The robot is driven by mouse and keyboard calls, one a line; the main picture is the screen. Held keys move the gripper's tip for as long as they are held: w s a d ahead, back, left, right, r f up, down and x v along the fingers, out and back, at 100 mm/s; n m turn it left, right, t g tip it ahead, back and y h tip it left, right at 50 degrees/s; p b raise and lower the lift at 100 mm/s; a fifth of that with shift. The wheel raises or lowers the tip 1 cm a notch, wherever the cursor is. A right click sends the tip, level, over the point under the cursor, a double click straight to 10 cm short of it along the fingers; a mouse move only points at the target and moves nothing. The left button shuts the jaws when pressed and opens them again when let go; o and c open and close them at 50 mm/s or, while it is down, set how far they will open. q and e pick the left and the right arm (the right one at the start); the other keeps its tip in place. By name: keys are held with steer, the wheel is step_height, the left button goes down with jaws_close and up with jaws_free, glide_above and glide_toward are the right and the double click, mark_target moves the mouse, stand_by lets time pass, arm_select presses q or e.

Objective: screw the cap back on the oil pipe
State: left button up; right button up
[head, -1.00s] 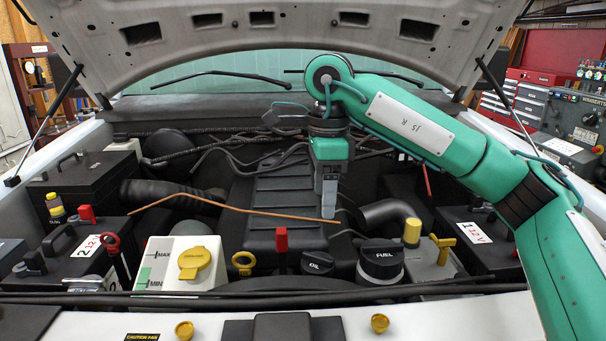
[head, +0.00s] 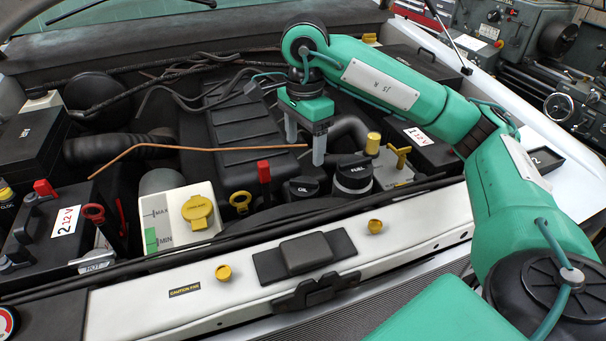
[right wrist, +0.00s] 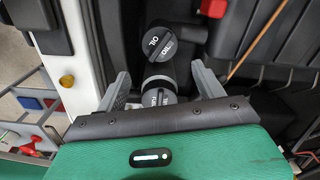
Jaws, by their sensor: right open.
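The black round cap marked OIL (head: 303,187) sits low in the engine bay, left of the larger cap marked FUEL (head: 353,173). Whether the OIL cap is threaded on its pipe cannot be told; the pipe beneath is hidden. My right gripper (head: 305,150) is open and empty, its fingers pointing down above and behind these caps. In the right wrist view the OIL cap (right wrist: 161,42) lies beyond my right gripper (right wrist: 162,88). The FUEL cap (right wrist: 158,95) appears between the open fingers, below them and apart. My left gripper is not in view.
A white reservoir with a yellow cap (head: 198,212) stands left of the caps. A red-handled dipstick (head: 264,172) and a thin orange rod (head: 205,149) are close to the gripper. The white front beam (head: 400,232) borders the bay, and a battery (head: 425,145) stands right.

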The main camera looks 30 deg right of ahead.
mark_target(304, 181)
step_height(304, 181, down, 2)
steer(key=shift+a, duration=0.15)
step_height(304, 181, down, 8)
steer(key=p, duration=0.2)
steer(key=shift+f+p, duration=0.2)
steer(key=shift+p, duration=0.1)
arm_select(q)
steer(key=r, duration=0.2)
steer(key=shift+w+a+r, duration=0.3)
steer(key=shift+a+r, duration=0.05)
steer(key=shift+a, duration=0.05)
arm_select(e)
steer(key=c, duration=0.9)
steer(key=shift+m+b, duration=0.45)
steer(key=shift+m, duration=0.75)
steer(key=m, duration=0.4)
steer(key=shift+b, duration=0.4)
steer(key=m, duration=0.5)
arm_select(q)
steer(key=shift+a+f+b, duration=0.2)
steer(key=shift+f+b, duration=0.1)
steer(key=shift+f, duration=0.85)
arm_select(e)
steer(key=m, duration=0.3)
steer(key=shift+m, duration=0.3)
